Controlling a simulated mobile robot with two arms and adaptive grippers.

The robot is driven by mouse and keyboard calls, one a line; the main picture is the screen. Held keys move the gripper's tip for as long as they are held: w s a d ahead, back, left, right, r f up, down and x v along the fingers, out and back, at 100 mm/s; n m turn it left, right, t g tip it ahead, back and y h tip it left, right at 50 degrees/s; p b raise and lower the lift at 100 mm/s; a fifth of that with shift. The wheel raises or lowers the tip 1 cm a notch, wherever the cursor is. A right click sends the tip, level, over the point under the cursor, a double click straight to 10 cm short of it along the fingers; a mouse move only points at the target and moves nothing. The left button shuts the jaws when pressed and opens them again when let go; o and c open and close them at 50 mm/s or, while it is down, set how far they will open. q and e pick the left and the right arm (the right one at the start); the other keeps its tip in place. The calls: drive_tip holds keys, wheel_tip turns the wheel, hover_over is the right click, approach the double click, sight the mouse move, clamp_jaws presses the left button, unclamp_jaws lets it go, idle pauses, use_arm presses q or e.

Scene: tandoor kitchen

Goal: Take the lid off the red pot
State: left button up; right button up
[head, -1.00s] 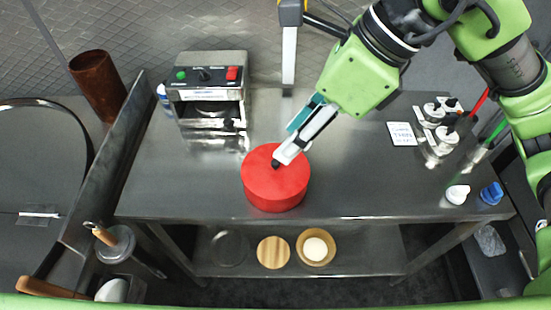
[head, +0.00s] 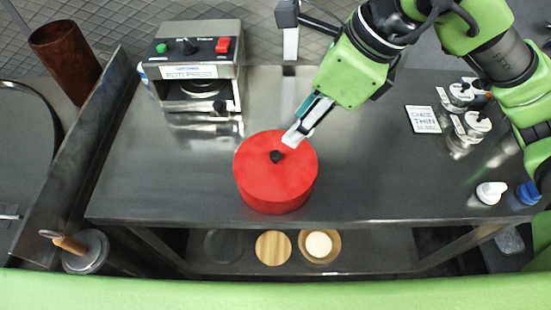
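The red pot (head: 277,190) stands upright on the steel table, near its front edge. Its red lid (head: 258,152) is on it, with a small black knob (head: 277,157) in the middle. My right gripper (head: 293,137) comes in from the upper right, with its fingertips just above and behind the knob. A gap shows between the fingertips and the knob. The fingers overlap from this angle, so their opening does not show clearly. My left gripper is not in view.
A steel roti press (head: 197,72) stands at the back left of the table (head: 375,170). A white card (head: 423,119), metal-topped jars (head: 472,118) and white and blue caps (head: 490,193) are at the right. A lower shelf holds a wooden disc (head: 273,248) and a bowl (head: 335,250).

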hover_over(276, 154)
drive_tip(key=d, duration=0.2)
drive_tip(key=f, duration=0.4)
drive_tip(key=shift+s+d+f+p, duration=0.1)
drive_tip(key=shift+s+f+p, duration=0.2)
drive_tip(key=shift+f, duration=0.1)
drive_tip(key=shift+a+f+p, duration=0.2)
drive_tip(key=shift+f+p, duration=0.2)
drive_tip(key=shift+f, duration=0.15)
drive_tip(key=x, duration=0.1)
drive_tip(key=p+x, duration=0.1)
drive_tip(key=x, duration=0.1)
drive_tip(key=shift+s+a+f, duration=0.1)
drive_tip(key=shift+s+f, duration=0.05)
drive_tip(key=shift+f, duration=0.15)
drive_tip(key=shift+a+f, duration=0.1)
drive_tip(key=shift+f, duration=0.25)
clamp_jaws()
